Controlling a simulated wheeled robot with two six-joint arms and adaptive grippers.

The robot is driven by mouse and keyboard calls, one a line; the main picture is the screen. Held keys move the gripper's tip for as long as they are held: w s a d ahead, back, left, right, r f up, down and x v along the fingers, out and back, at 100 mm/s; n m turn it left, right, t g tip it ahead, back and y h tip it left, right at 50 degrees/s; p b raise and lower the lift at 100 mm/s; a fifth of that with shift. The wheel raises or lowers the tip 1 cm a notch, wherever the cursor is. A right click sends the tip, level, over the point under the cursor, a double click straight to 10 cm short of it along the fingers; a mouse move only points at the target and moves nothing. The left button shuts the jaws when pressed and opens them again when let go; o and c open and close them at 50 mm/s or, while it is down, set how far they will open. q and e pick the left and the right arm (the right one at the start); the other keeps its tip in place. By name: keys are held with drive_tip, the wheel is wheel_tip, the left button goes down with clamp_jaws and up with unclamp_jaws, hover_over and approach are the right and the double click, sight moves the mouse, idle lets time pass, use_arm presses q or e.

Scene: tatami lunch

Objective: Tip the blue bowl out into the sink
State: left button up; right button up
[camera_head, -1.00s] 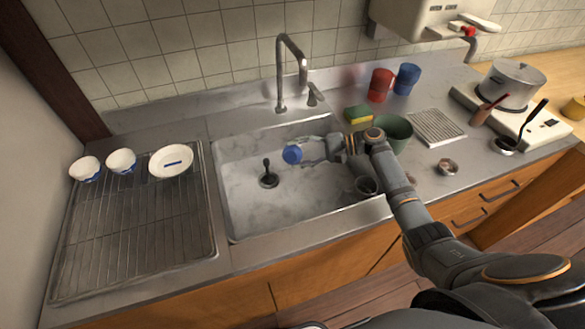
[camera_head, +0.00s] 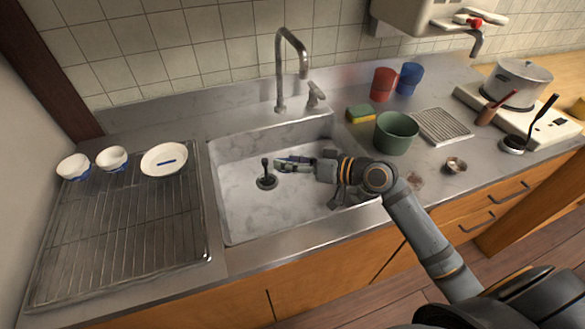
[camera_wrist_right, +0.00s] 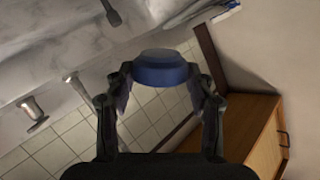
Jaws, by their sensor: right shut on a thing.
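The sink (camera_head: 240,205) is a pale, stained basin with a dark drain fitting (camera_head: 266,181) in its floor. My right gripper (camera_head: 288,163) is over the sink, near the drain fitting. In the right wrist view, its two fingers close on either side of the small blue bowl (camera_wrist_right: 161,72). The bowl's blue side and a greyish round face show there; its inside cannot be made out. In the head view only a thin blue edge of the bowl (camera_head: 292,158) shows, mostly hidden by the gripper. My left gripper is not in view.
A tap (camera_head: 281,75) rises behind the sink. Left is a wire drying rack (camera_head: 130,240) with white bowls and a plate (camera_head: 164,159). Right are a green tub (camera_head: 397,134), a sponge (camera_head: 360,114), a red cup (camera_head: 383,84) and a blue cup (camera_head: 409,78).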

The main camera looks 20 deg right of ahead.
drive_tip(key=s+a+r+n+t+b, duration=0.1)
drive_tip(key=s+a+n+t+b, duration=0.1)
drive_tip(key=s+a+n+b, duration=0.1)
drive_tip(key=shift+s+r+n+b, duration=0.3)
drive_tip(key=shift+s+n+b, duration=0.65)
drive_tip(key=shift+b, duration=0.7)
